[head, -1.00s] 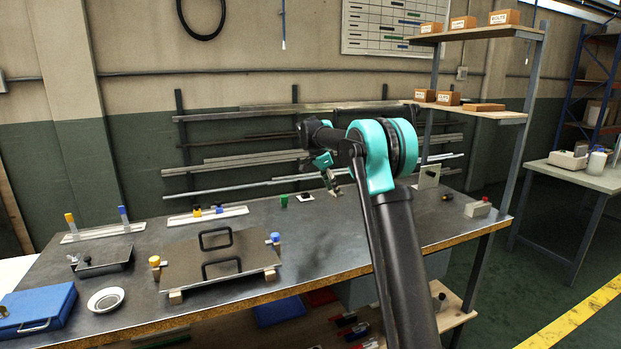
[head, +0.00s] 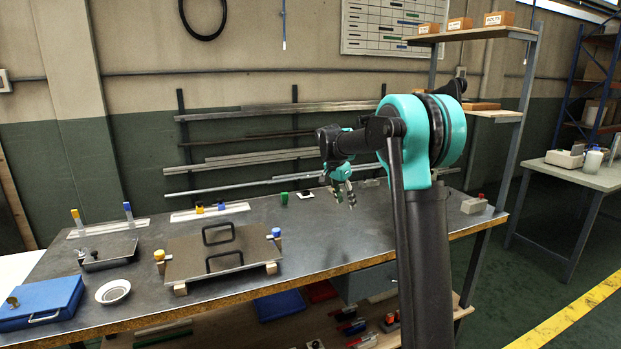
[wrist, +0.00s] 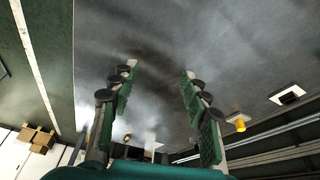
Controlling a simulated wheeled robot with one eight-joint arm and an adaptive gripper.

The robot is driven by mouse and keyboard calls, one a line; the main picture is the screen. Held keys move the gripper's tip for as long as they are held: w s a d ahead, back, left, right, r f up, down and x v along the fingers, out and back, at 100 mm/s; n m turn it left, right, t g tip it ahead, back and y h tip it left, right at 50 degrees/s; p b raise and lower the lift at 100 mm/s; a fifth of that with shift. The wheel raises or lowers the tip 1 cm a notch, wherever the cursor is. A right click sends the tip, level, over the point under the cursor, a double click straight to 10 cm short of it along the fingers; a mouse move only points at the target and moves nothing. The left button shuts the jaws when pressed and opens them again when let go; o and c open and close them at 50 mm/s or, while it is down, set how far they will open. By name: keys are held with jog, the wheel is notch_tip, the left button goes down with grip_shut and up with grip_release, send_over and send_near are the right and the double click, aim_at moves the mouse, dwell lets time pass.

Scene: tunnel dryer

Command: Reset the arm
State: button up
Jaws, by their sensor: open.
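My gripper (head: 342,192) is above the right half of the dark bench top (head: 300,238) in the head view, pointing down. In the wrist view my gripper (wrist: 157,75) has its two green-padded fingers spread well apart, with only bare grey surface between them. It is open and empty. My arm is folded, with its teal joint raised in front of the bench's right side, hiding part of the bench behind it.
A dark plate with two handles (head: 220,258) lies on the bench, with a white bowl (head: 113,291), a black tray (head: 108,254) and a blue case (head: 40,302) to its left. A small green object (head: 284,198) stands behind. A shelf post (head: 505,140) rises at the right.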

jog(key=s+d+f+n+y, duration=0.1)
jog(key=s+f, duration=0.5)
jog(key=s, duration=0.7)
jog(key=s+d+f+n+t+y, duration=0.1)
jog(key=s+d+f+n, duration=0.2)
jog(key=s, duration=1.1)
jog(key=s+d+f+n+t+y, duration=0.1)
jog(key=s+f+n, duration=0.5)
jog(key=s, duration=0.7)
notch_tip(320, 180, down, 3)
jog(key=shift+s+d+r, duration=0.2)
jog(key=shift+d, duration=0.65)
